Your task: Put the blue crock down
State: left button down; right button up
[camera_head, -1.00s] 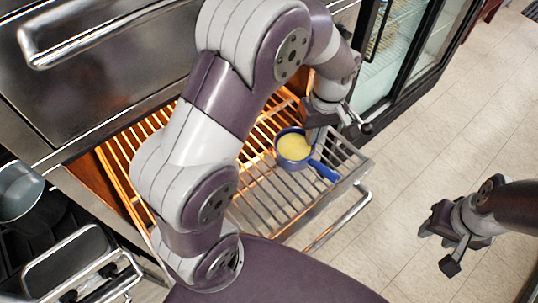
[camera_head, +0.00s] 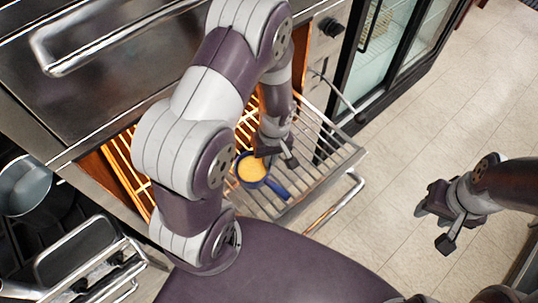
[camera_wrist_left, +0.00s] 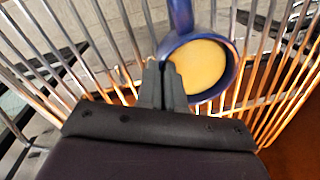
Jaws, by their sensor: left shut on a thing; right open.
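The blue crock (camera_head: 262,180) is a small round pot with a handle and a yellow filling. In the head view it is at the pulled-out wire rack, its handle pointing to the lower right. My left gripper (camera_head: 273,152) is at its far right rim. In the left wrist view the crock (camera_wrist_left: 231,80) shows over the rack bars, and my left gripper (camera_wrist_left: 163,85) is shut on its rim. I cannot tell whether its base touches the bars. My right gripper (camera_head: 440,222) is open and empty over the floor at the right.
The wire rack (camera_head: 318,157) sticks out of a glowing oven, with bare bars right of the crock. A handle bar (camera_head: 338,208) runs along its front. A grey pot (camera_head: 24,188) stands at the left. A glass-door cabinet (camera_head: 380,65) stands behind.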

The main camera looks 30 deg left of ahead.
pick_arm(q)
jog(key=c, duration=1.3)
grip_release()
jog(key=shift+o, duration=0.2)
jog(key=shift+s, duration=0.15)
jog(key=shift+r, duration=0.2)
notch_tip(320, 180, up, 11)
jog(key=b, duration=0.2)
jog(key=s+m, duration=0.1)
jog(key=m, duration=0.2)
jog(key=s+d+r+m+t, duration=0.1)
jog(key=m, duration=0.2)
jog(key=s+m+t, duration=0.1)
jog(key=s+m, duration=0.1)
jog(key=m, duration=0.1)
jog(key=shift+d+r+h, duration=0.3)
jog(key=shift+d, duration=0.1)
